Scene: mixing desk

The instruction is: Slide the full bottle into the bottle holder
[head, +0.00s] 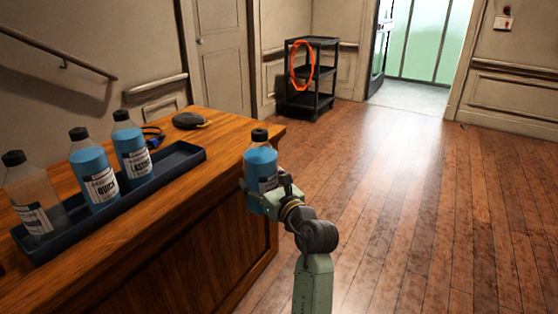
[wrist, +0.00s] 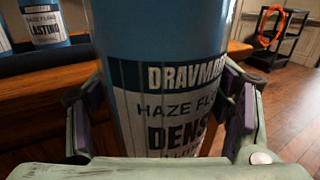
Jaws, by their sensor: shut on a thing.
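My gripper (head: 266,188) is shut around the lower part of a blue-filled bottle (head: 261,160) with a black cap. It holds the bottle roughly upright off the right edge of the desk, over the floor side. In the wrist view the bottle (wrist: 160,35) stands between both fingers, its label reading "DRAVMAR… HAZE FLUID DENS…". The bottle's base is hidden in the head view. A long dark tray (head: 185,168) on the desk bears a nearly clear bottle (head: 30,195) and two blue bottles, "QUICK" (head: 92,165) and "LASTING" (head: 130,145). I cannot tell whether this tray is the bottle holder.
A black cart (head: 312,100) with an orange coil (head: 302,65) stands by the far wall. The wooden floor (head: 420,200) right of the desk is clear.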

